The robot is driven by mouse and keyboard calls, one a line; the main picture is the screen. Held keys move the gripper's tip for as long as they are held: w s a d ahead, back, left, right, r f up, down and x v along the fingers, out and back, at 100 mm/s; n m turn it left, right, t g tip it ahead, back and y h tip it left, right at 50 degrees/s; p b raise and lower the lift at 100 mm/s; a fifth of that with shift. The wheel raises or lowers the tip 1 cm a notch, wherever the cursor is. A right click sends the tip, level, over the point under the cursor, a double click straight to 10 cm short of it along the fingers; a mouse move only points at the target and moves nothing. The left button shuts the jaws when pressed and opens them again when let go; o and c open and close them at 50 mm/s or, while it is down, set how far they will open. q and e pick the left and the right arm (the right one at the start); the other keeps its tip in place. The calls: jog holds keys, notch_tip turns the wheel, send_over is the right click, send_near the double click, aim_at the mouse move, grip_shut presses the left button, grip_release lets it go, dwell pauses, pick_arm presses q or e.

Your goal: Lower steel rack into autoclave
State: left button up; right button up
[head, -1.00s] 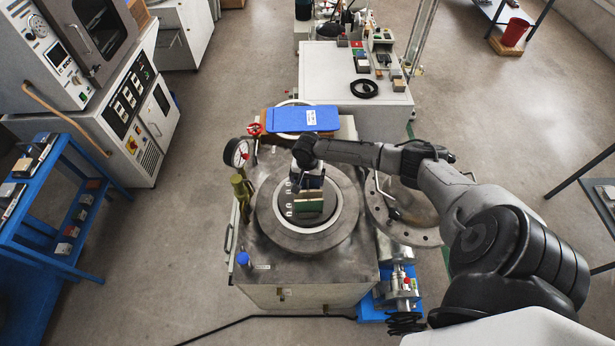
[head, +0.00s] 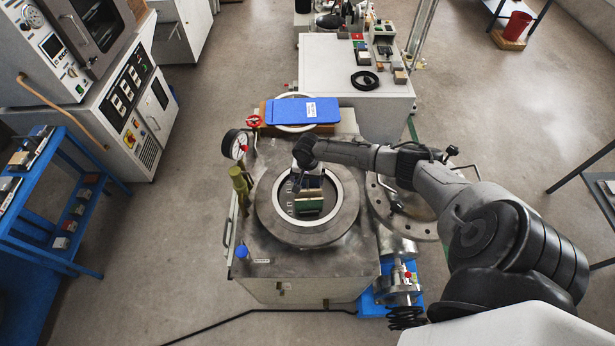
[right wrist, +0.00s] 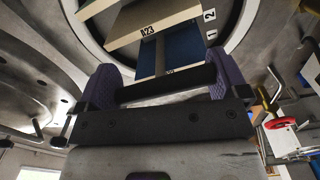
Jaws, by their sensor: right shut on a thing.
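The autoclave (head: 345,262) is a squat metal vessel with a round, pale-rimmed opening (head: 347,205). My right gripper (head: 307,178) reaches down over the opening. It is shut on the rack, which carries green and beige tiles (head: 310,205) and shows within the rim. In the right wrist view, the purple-padded fingers (right wrist: 163,85) stand at either end of a dark bar, with beige and blue tiles (right wrist: 185,48) beyond. The marks 1 and 2 show beside them. The rack's lower part and its exact depth are hidden. My left gripper is out of view.
The round bolted lid (head: 425,232) is swung out on the right, under my right arm. A pressure gauge (head: 235,143), a brass valve (head: 240,182) and a red handwheel (head: 253,121) stand at left. A blue case (head: 300,110) lies behind the opening.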

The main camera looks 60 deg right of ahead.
jog(key=shift+w+f+b, duration=0.1)
jog(key=shift+f+b, duration=0.3)
jog(key=shift+f, duration=0.35)
jog(key=shift+f+b, duration=0.85)
jog(key=shift+f, duration=0.75)
jog(key=shift+f+b, duration=0.3)
jog(key=shift+f, duration=0.35)
jog(key=shift+f, duration=0.15)
